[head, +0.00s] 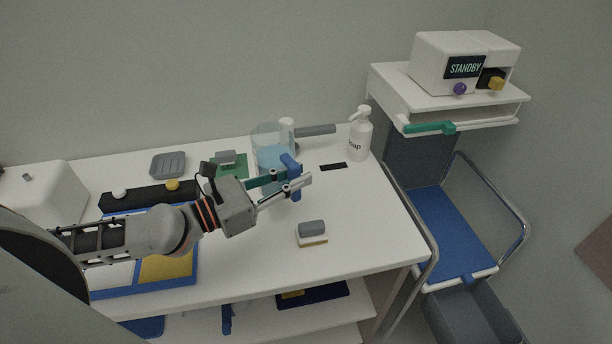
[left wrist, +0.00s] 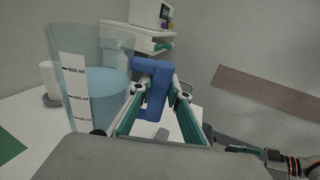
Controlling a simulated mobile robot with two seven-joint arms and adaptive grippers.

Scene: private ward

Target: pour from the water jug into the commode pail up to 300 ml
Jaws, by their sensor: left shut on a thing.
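The water jug (head: 268,157) is clear with a blue handle (head: 291,178) and stands upright at the back of the table, holding bluish water. My left gripper (head: 299,184) is shut on the handle. In the left wrist view the jug (left wrist: 98,95) shows a scale strip, and its handle (left wrist: 152,88) sits between my fingers (left wrist: 158,98). The grey commode pail (head: 468,318) is under the blue commode seat (head: 450,232) at the right, partly cut off by the frame. My right gripper (left wrist: 245,150) shows at the lower right of the wrist view; its jaws are too small to read.
A soap bottle (head: 361,135) stands right of the jug. A sponge (head: 312,233) lies on the table (head: 357,215). A white shelf (head: 402,92) with a standby machine (head: 462,62) overhangs the commode's back. The commode's metal armrest (head: 513,207) rises beside the seat.

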